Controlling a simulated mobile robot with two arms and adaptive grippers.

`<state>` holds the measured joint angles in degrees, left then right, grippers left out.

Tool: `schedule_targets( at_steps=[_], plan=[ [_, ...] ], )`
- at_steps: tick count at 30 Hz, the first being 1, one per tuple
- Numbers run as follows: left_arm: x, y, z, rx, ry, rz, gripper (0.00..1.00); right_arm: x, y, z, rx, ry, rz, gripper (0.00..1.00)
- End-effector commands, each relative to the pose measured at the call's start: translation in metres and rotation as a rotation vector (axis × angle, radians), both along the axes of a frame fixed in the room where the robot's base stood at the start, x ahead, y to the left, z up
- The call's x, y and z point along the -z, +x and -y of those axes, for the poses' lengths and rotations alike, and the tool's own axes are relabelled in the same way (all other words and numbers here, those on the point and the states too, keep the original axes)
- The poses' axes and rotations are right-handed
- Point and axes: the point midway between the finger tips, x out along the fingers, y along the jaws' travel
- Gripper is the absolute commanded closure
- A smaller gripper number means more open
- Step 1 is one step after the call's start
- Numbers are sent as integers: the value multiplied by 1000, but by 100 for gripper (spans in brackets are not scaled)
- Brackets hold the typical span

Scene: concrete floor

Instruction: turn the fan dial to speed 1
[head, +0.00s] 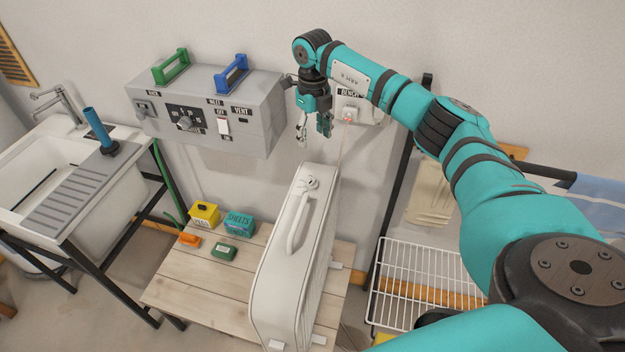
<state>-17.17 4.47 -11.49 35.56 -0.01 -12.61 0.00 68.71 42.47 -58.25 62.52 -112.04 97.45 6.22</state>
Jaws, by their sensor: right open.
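A white upright unit (275,275) that looks like the fan stands on a wooden table, with a long handle (298,222) along its narrow top side. A small round dial (312,184) sits at the far end of that side; its pointer and marks are too small to read. My right gripper (313,132) hangs with its fingers pointing down, open and empty. In the picture it is above the dial and apart from it. My left gripper is not in view.
A grey wall box (262,128) with a timer knob (186,122), switches and green and blue handles is left of my right gripper. A white bench socket (349,114) is close behind it. Small boxes stand on the wooden table (190,285). A wire rack (425,270) is at right.

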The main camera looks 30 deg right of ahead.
Motion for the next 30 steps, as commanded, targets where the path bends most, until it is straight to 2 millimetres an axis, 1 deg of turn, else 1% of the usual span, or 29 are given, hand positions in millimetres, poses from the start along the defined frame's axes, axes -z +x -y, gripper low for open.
schedule_targets(
  at_steps=[1,12,18,21,24,30],
  plan=[
    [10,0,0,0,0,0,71,14,0,-1,-1,2,-1,45],
    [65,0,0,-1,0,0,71,96,0,-2,-2,4,-1,45],
    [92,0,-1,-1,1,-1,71,136,0,-2,-4,6,1,45],
    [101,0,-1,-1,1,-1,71,150,1,-2,-3,5,2,45],
    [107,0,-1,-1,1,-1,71,160,1,-2,-3,5,1,45],
    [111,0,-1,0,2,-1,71,166,0,-2,-3,5,1,45]
  ],
)
